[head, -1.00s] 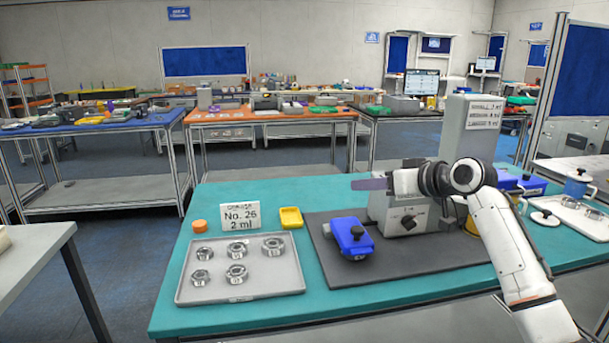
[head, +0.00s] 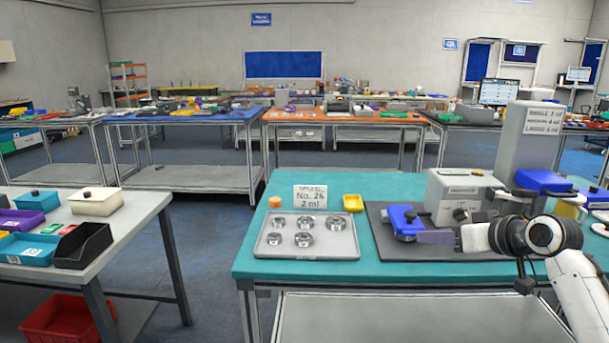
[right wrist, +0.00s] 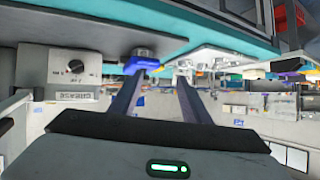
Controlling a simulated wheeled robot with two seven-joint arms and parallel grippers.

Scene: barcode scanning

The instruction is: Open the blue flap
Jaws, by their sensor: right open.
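A blue flap with a black knob (head: 405,222) sits low in front of the grey machine (head: 462,197), on the dark mat at the right of the teal table. In the right wrist view, which is upside down, it (right wrist: 141,64) shows close to the tip of one finger; I cannot tell whether they touch. My right gripper (head: 419,237) is just right of the flap in the head view, its fingers pointing left. It also shows in the right wrist view (right wrist: 160,73), with its fingers apart and nothing between them. My left gripper is not in view.
A metal tray (head: 264,251) with several nuts, an orange cap (head: 275,202), a sign (head: 310,196) and a yellow dish (head: 353,203) are on the teal table. Another blue piece (head: 543,180) is at the right. A grey side table (head: 140,209) holds bins.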

